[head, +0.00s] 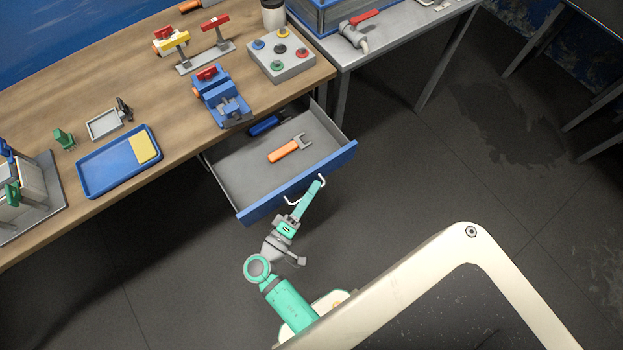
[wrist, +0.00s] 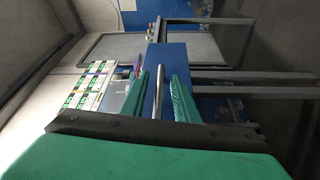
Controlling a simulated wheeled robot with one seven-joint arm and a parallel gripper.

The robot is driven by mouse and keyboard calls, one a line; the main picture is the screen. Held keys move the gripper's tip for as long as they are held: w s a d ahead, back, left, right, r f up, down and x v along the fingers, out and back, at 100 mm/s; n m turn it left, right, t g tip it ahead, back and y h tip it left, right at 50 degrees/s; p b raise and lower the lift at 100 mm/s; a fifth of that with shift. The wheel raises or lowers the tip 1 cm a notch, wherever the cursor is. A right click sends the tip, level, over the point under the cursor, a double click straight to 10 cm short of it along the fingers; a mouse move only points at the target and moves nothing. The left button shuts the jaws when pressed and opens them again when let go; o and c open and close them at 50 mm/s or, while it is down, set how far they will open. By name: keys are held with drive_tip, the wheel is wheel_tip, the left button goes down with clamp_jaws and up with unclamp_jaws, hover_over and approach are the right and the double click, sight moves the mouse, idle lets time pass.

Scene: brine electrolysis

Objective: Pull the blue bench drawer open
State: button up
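The blue bench drawer (head: 300,184) stands well out from under the wooden bench in the head view, with its grey inside showing. Its light, bar-like handle (head: 291,203) is on the blue front, partly hidden by my gripper (head: 316,186). In the wrist view, the two green fingers of my gripper (wrist: 160,95) stand apart on either side of the silver handle bar (wrist: 158,92). Blue drawer front (wrist: 166,58) shows between bar and fingers, so the fingers look open around the handle without gripping it.
An orange-handled wrench (head: 287,150) and a blue tool (head: 265,126) lie in the drawer. On the bench (head: 60,105) are a blue tray (head: 95,182), a blue vise (head: 222,100) and a button box (head: 283,60). The floor (head: 420,170) right of the drawer is clear.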

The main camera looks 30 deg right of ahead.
drive_tip(key=v, duration=1)
drive_tip(key=shift+s+a, duration=0.2)
drive_tip(key=shift+a, duration=0.15)
drive_tip(key=shift+f, duration=0.1)
drive_tip(key=s+f+n+y, duration=0.35)
drive_tip(key=f+y, duration=0.35)
drive_tip(key=f, duration=0.3)
drive_tip(key=s+a+f+t+y, duration=0.1)
drive_tip(key=s+a+y, duration=0.4)
drive_tip(key=a+y, duration=0.1)
wheel_tip(320, 180, up, 22)
drive_tip(key=s+a+m+t+y, duration=0.2)
drive_tip(key=s+m+t+y, duration=0.1)
drive_tip(key=m+t, duration=0.3)
drive_tip(key=shift+a+r+t+y, duration=0.2)
drive_tip(key=shift+a+t+y, duration=0.15)
drive_tip(key=shift+y, duration=0.25)
drive_tip(key=shift+w, duration=0.1)
